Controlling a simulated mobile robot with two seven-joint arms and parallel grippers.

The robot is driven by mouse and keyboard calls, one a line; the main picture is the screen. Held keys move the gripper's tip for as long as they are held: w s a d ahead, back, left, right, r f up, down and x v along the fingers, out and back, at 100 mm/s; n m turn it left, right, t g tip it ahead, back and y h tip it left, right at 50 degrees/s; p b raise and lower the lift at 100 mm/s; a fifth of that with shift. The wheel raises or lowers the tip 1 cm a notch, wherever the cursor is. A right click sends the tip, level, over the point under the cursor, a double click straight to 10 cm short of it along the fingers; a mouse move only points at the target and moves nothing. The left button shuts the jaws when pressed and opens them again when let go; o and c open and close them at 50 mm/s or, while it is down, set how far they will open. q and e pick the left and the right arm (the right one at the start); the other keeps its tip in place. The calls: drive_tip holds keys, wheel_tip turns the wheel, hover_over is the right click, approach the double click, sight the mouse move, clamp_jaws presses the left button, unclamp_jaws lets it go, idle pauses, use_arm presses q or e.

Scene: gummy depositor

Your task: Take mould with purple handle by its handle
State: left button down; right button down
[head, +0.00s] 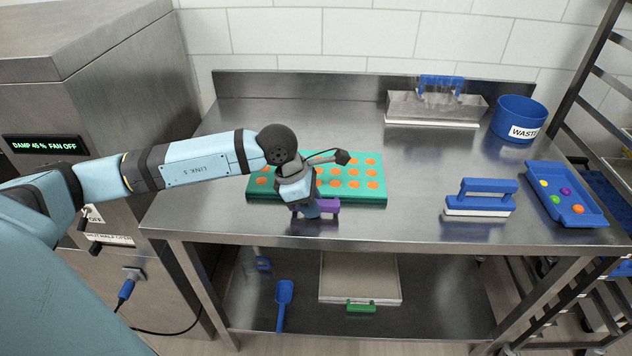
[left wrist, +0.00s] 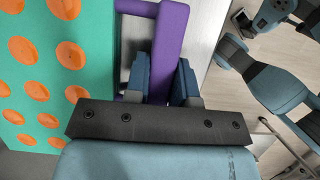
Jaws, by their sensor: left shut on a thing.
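The mould (head: 375,198) is a teal-green slab with rows of orange round cavities, lying on the steel table in the head view. Its purple handle (head: 326,205) sticks out at its front edge. In the left wrist view the mould (left wrist: 88,60) fills the left side and the purple handle (left wrist: 172,40) runs between the fingers. My left gripper (left wrist: 162,80) is shut on the purple handle, one finger on each side of it. In the head view my left wrist covers part of the mould and handle. My right gripper is not in view.
To the right are a blue-handled brush or scraper (head: 480,198), a blue tray (head: 566,194) with coloured sweets, and a blue waste bin (head: 519,119). A metal hopper (head: 435,107) stands at the back. A lower shelf holds a green-handled tray (head: 360,276) and a blue scoop (head: 284,300).

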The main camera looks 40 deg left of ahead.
use_arm(q)
wheel_tip(320, 180, up, 20)
idle(0.6)
idle(1.2)
idle(0.4)
idle(0.4)
idle(1.2)
